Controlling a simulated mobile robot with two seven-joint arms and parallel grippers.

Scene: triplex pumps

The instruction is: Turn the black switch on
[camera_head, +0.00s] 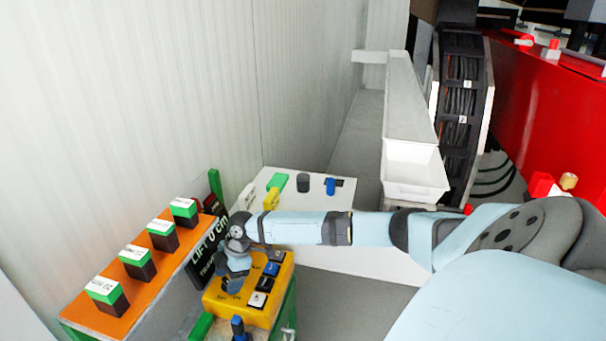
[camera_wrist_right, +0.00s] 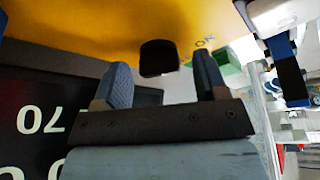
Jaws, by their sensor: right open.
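A yellow control box (camera_head: 240,306) stands at the lower middle of the head view. My right gripper (camera_head: 234,281) reaches over its left part, fingers pointing down, and hides some of its top. In the right wrist view, a black switch (camera_wrist_right: 158,57) stands out from the yellow surface (camera_wrist_right: 90,25), with lettering beside it. My right gripper (camera_wrist_right: 163,82) is open, one finger on each side of the switch in the picture. The fingertips look close to it; contact cannot be told. My left gripper is not in view.
Blue, black and white switches (camera_head: 257,299) are on the right of the box. A dark lettered panel (camera_head: 207,247) stands just behind it. An orange shelf (camera_head: 100,318) with several green-topped blocks is left. A white table (camera_head: 310,200) and white bin (camera_head: 414,190) are further back.

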